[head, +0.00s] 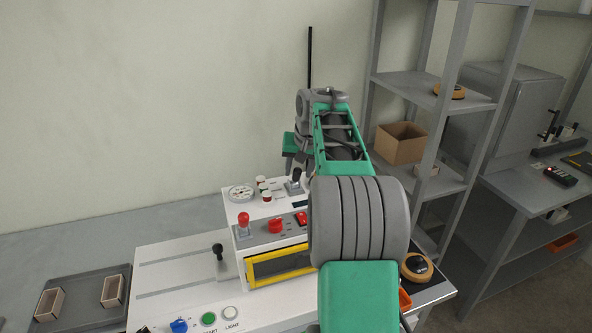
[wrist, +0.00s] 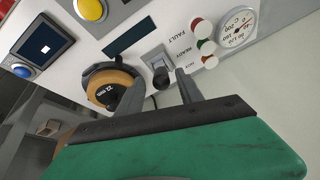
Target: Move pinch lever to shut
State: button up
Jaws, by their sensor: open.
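A small lever with a black knob (wrist: 161,78) stands on a grey plate on the machine's white top. I take it as the pinch lever, though no label naming it is readable. In the wrist view it lies between the two fingers of my open, empty gripper (wrist: 164,84), with no clear contact visible. In the head view the black knob (head: 296,174) shows just below my gripper (head: 289,163), whose fingers are mostly hidden there. Two other levers show in the head view: a red-knobbed lever (head: 244,221) on the front panel and a black-knobbed lever (head: 218,250) at the slotted bed.
A round gauge (head: 241,192) and red-topped lamps (head: 264,182) stand close by. An orange-and-black roll (wrist: 110,88) shows beside my left finger in the wrist view. A red button (head: 276,226) and yellow-framed window (head: 280,264) are in front. A shelf rack (head: 455,140) stands right.

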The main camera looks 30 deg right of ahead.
jog(key=shift+w+f, duration=0.3)
jog(key=shift+f, duration=0.35)
jog(key=shift+c, duration=0.3)
grip_shut()
dwell(0.6)
